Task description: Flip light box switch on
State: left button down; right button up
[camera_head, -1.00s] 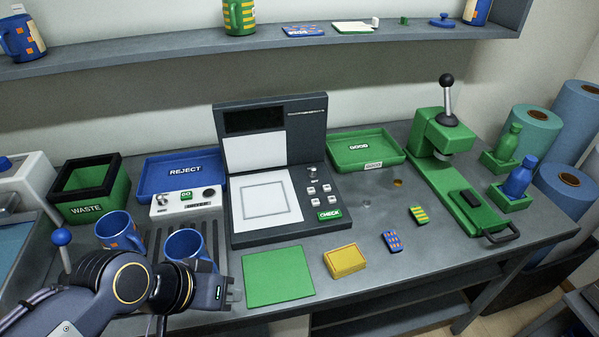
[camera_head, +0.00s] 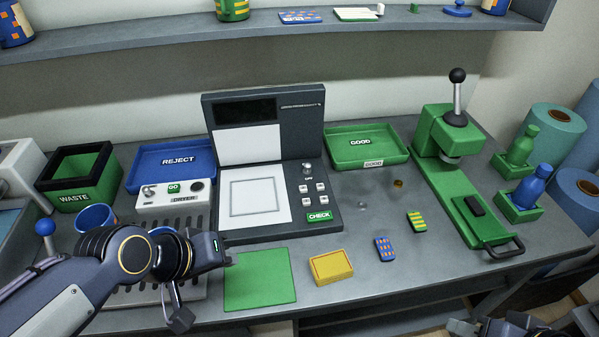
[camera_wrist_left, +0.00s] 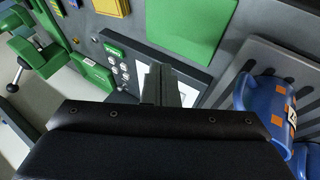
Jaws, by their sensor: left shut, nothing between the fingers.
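The light box (camera_head: 290,228) is a dark grey unit with a white square panel (camera_head: 253,195) and an upright back with a dark screen. To the right of the panel are a round knob (camera_head: 307,168), several small white buttons (camera_head: 313,195) and a green CHECK label (camera_head: 319,216). I cannot tell the switch position. My left gripper (camera_head: 228,261) is shut and empty, over the rear left corner of the green mat, in front of the box. In the left wrist view its fingers (camera_wrist_left: 160,86) cover part of the box (camera_wrist_left: 140,58). My right gripper (camera_head: 490,328) is partly visible at the bottom right.
A green mat (camera_head: 262,280), yellow block (camera_head: 331,267) and two small patterned pieces lie in front. Two blue mugs (camera_head: 97,217) stand left, partly behind my arm. REJECT (camera_head: 150,178) and GOOD (camera_head: 345,160) trays flank the box. A green press (camera_head: 445,135) stands right.

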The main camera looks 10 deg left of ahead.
pick_arm(q)
jog(key=w+f+n+t, duration=0.1)
jog(key=w+n, duration=0.5)
jog(key=n, duration=0.2)
jog(key=w+d+f+n+t, duration=0.1)
jog(key=w+f+n+t, duration=0.1)
jog(key=w+n, duration=0.5)
jog(key=w+d+f+n+t, duration=0.1)
jog(key=w+n, duration=0.6)
jog(key=n, duration=0.2)
jog(key=shift+w+d+f+t+y+p, duration=0.1)
jog(key=shift+f+t+y+p, duration=0.05)
jog(key=shift+t+y+p, duration=0.2)
jog(key=shift+w+n, duration=0.3)
jog(key=shift+n, duration=0.3)
jog(key=shift+f, duration=0.1)
jog(key=p, duration=0.2)
send_near(306, 170)
jog(key=f, duration=0.4)
jog(key=shift+w+a+f, duration=0.1)
jog(key=shift+w+a, duration=0.15)
jog(key=shift+w, duration=0.05)
jog(key=w, duration=0.1)
jog(key=w+d+p, duration=0.1)
jog(key=w, duration=0.1)
jog(key=shift+w+d+r, duration=0.15)
jog(key=shift+r, duration=0.1)
jog(key=shift+w+d+p, duration=0.15)
jog(key=shift+w+p, duration=0.15)
jog(key=shift+w, duration=0.1)
